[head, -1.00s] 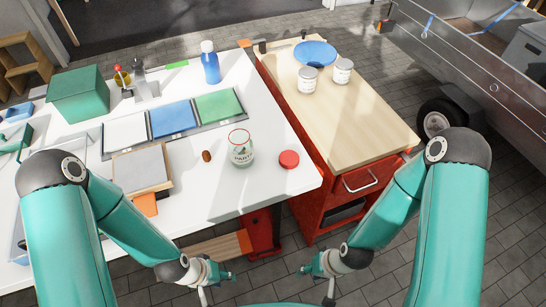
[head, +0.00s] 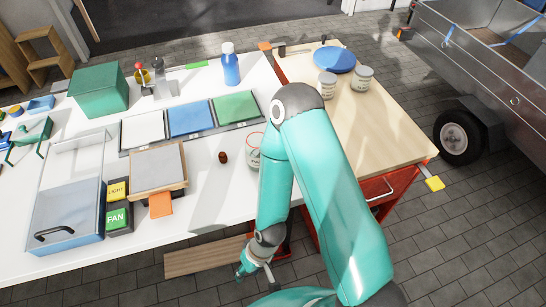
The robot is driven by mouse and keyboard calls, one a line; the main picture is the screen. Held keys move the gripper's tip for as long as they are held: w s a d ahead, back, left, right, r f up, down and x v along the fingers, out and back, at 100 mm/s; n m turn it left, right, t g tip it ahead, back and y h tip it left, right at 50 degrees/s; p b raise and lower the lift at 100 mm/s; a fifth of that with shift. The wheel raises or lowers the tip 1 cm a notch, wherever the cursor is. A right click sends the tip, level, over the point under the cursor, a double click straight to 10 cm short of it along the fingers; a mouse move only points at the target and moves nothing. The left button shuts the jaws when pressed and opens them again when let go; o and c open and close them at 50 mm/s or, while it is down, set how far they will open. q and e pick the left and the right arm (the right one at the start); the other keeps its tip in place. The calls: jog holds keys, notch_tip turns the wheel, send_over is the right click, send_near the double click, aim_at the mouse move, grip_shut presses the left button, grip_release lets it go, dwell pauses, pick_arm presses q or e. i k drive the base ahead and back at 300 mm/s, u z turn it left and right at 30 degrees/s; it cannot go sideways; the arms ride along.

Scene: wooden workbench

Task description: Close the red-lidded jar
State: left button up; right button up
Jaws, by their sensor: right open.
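The jar (head: 253,157) stands on the white bench top, clear with a red rim. Its right part is hidden behind my right arm. The red lid does not show now; the arm covers that part of the bench. My right gripper (head: 257,276) is open and empty, pointing down in front of the bench's front edge, well below and nearer than the jar. My left gripper is out of the picture.
A small brown object (head: 223,157) lies left of the jar. A framed board (head: 158,168), an orange block (head: 160,204) and coloured trays (head: 190,118) stand further left. A wooden-topped red cabinet (head: 390,140) with two cans stands right.

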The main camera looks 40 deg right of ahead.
aim_at(254, 135)
jog(key=z, duration=0.55)
jog(key=i, duration=0.15)
jog(key=u, duration=1.85)
jog(key=k, duration=1.65)
jog(key=z, duration=0.8)
jog(key=i, duration=0.65)
jog(key=z, duration=0.2)
